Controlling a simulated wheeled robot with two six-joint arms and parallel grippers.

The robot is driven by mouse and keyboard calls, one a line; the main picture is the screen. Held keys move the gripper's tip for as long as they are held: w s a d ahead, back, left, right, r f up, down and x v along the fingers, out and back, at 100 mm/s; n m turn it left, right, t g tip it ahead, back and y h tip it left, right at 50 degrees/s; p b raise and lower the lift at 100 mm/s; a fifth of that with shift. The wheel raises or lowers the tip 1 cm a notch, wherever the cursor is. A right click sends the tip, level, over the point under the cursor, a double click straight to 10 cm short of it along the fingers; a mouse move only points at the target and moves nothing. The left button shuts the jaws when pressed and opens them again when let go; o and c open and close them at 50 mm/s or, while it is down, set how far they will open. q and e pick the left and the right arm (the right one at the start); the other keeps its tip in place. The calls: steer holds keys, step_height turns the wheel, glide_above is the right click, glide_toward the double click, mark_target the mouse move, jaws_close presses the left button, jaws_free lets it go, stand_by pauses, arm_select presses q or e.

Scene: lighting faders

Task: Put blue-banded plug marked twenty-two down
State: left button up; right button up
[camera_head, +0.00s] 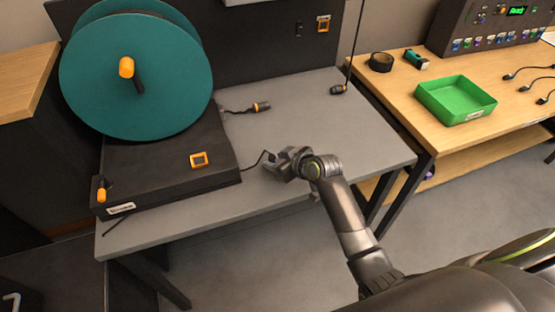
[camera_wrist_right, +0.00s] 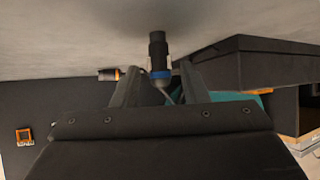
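The blue-banded plug (camera_wrist_right: 158,60) shows in the right wrist view between the fingertips of my right gripper (camera_wrist_right: 160,68), its black end toward the grey tabletop (camera_wrist_right: 60,40). There is a gap between the plug and each finger, so the gripper looks open around it. I cannot read its marking. In the head view my right gripper (camera_head: 277,165) is low over the front of the grey table (camera_head: 300,120), where the plug is mostly hidden by it. A thin cable runs there from the reel base. My left gripper is not in view.
A teal reel (camera_head: 110,90) stands on a black base (camera_head: 170,165) at left. An orange-banded plug (camera_head: 261,106) lies behind my gripper; another plug (camera_head: 338,90) is near the back edge. A green tray (camera_head: 455,115) sits on the wooden table at right.

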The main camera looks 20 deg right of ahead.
steer(key=shift+o, duration=0.3)
steer(key=shift+r, duration=0.15)
steer(key=shift+r, duration=0.35)
steer(key=shift+s+d+r, duration=0.1)
steer(key=shift+s+d, duration=0.1)
steer(key=shift+s, duration=0.1)
steer(key=v, duration=1.1)
steer(key=shift+s, duration=0.1)
